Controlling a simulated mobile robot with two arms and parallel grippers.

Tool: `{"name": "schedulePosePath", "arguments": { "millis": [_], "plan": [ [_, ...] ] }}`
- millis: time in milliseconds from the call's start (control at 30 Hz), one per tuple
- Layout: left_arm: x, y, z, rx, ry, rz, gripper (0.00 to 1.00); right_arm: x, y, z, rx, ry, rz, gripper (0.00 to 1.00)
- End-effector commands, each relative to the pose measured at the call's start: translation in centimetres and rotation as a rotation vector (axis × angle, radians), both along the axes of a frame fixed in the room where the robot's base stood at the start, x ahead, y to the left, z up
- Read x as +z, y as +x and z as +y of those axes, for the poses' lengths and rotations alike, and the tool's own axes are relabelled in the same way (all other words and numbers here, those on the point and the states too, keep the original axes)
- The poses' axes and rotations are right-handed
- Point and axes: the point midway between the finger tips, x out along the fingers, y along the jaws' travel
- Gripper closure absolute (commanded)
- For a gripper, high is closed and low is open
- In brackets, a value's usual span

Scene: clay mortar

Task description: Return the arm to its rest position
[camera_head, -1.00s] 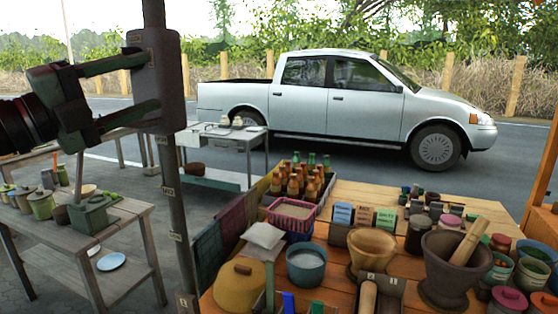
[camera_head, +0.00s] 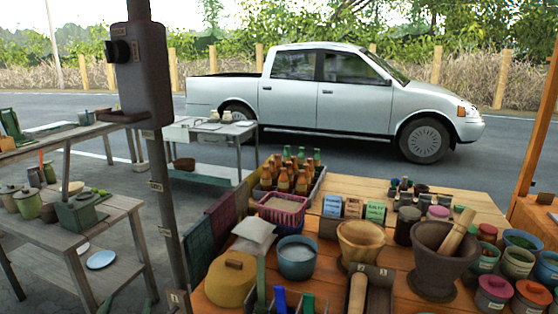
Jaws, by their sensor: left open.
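Only the fingertips of my left gripper (camera_head: 131,303) show, as two dark green tips at the bottom edge, left of the dark post. They stand apart with nothing visible between them. The rest of the left gripper and its arm are below the picture. My right gripper is not in view.
A dark post with a box (camera_head: 146,75) rises beside the left gripper. A wooden side table (camera_head: 125,205) with jars stands at left. The wooden stall counter (camera_head: 480,208) at right holds a mortar (camera_head: 436,262), bowls and bottles. A silver pickup (camera_head: 335,100) is behind.

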Motion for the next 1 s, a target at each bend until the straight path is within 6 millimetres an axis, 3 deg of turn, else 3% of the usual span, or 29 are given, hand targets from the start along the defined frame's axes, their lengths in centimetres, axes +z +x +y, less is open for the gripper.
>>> {"name": "schedulePosePath", "arguments": {
  "millis": [33, 100, 200, 300, 500, 667, 867, 1000],
  "plan": [
    [-3.3, -1.6, -0.5, 0.003, -0.032, 0.107, 0.42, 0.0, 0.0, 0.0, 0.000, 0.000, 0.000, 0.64],
    [-7.1, -3.9, -1.2, -0.001, -0.068, 0.252, 0.42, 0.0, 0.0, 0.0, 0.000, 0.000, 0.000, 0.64],
    [-12.1, -7.9, -2.8, -0.022, -0.115, 0.456, 0.42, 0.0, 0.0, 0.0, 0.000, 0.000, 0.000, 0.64],
    [-15.8, -11.9, -4.4, -0.053, -0.154, 0.632, 0.42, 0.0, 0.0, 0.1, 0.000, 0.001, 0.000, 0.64],
    [-20.2, -18.9, -7.4, -0.131, -0.211, 0.901, 0.42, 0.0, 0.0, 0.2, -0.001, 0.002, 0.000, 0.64],
    [-22.0, -24.1, -9.6, -0.203, -0.252, 1.077, 0.42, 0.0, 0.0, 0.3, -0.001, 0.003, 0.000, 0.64],
    [-27.9, -23.0, -9.8, -0.206, -0.252, 1.112, 0.42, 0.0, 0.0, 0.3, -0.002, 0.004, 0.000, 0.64],
    [-32.9, -22.6, -10.0, -0.205, -0.251, 1.132, 0.42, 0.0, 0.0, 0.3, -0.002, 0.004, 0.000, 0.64]
  ]
}}
